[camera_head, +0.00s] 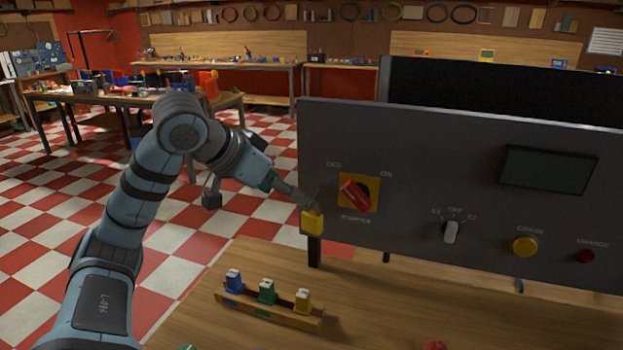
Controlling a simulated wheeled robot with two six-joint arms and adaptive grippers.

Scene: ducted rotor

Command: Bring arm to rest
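My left arm comes in from the left and reaches over the table's left side. My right arm and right gripper are not in view.
The panel has a red rotary switch (355,194) on a yellow plate, a selector knob (451,232), a yellow button (524,246) and a red button (586,256). A wooden rack (268,314) holds blue, green and yellow pieces. Bare wooden tabletop (375,305) lies right of it.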

